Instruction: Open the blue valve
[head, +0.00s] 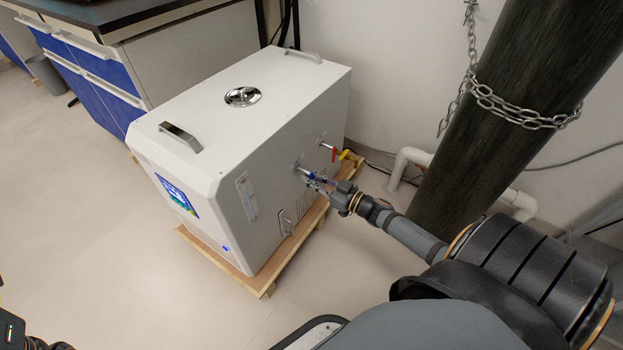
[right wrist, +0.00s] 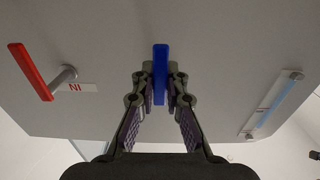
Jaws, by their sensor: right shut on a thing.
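The blue valve (head: 308,174) is on the side of the white distiller box (head: 250,110), below and left of a red valve (head: 334,153). In the right wrist view the blue handle (right wrist: 160,62) is a long narrow bar seen nearly upright in the picture. My right gripper (head: 322,184) is at the blue valve, its fingertips (right wrist: 160,86) closed on both sides of the handle's lower part. The fingers partly hide the valve in the head view. A dark piece of my left arm shows at the lower left corner, but its gripper does not show.
The red valve handle (right wrist: 34,72) is left of my fingers in the wrist view, and a level gauge (right wrist: 273,103) is to the right. The distiller stands on a wooden pallet (head: 262,283). A dark column with a chain (head: 525,118) and white pipes (head: 405,160) stand near my right arm.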

